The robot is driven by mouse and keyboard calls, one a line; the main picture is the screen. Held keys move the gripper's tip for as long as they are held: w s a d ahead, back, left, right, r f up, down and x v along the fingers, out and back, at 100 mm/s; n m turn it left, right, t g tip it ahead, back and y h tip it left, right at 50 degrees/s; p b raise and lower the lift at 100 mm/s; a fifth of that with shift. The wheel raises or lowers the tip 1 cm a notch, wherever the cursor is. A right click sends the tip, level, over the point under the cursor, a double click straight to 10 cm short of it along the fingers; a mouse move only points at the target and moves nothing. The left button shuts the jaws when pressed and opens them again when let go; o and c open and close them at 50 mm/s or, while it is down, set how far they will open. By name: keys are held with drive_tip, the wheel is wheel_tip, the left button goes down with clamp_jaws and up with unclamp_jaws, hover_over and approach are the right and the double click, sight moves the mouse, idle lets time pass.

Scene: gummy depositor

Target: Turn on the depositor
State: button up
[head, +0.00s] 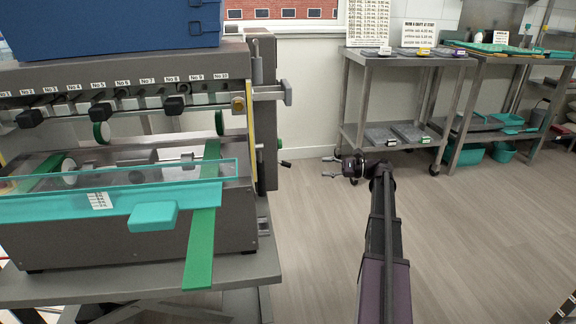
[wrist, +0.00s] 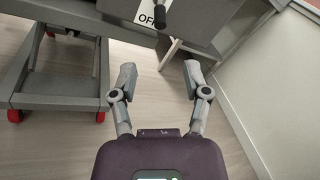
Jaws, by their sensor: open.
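The depositor (head: 120,230) is a large grey machine on a metal table at the left of the head view. A small black-tipped lever (head: 285,163) sticks out from its right side. In the wrist view a black lever (wrist: 161,14) shows at the top edge, beside a white label reading "OFF" (wrist: 146,15); the rest of the label is cut off or hidden. My gripper (head: 327,167) is open and empty, to the right of the lever and apart from it, pointing left at the machine. In the wrist view its fingers (wrist: 160,72) are spread below the lever.
The machine's table (wrist: 60,97) has red-wheeled legs. A green belt (head: 200,250) hangs over the machine's front. A blue box (head: 110,25) sits on top. Steel carts (head: 350,100) with trays stand at the back right. A wall (wrist: 250,100) is close on the wrist view's right.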

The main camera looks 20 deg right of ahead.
sight(287, 164)
drive_tip(key=shift+x, duration=6.85)
drive_tip(key=shift+w, duration=0.1)
clamp_jaws()
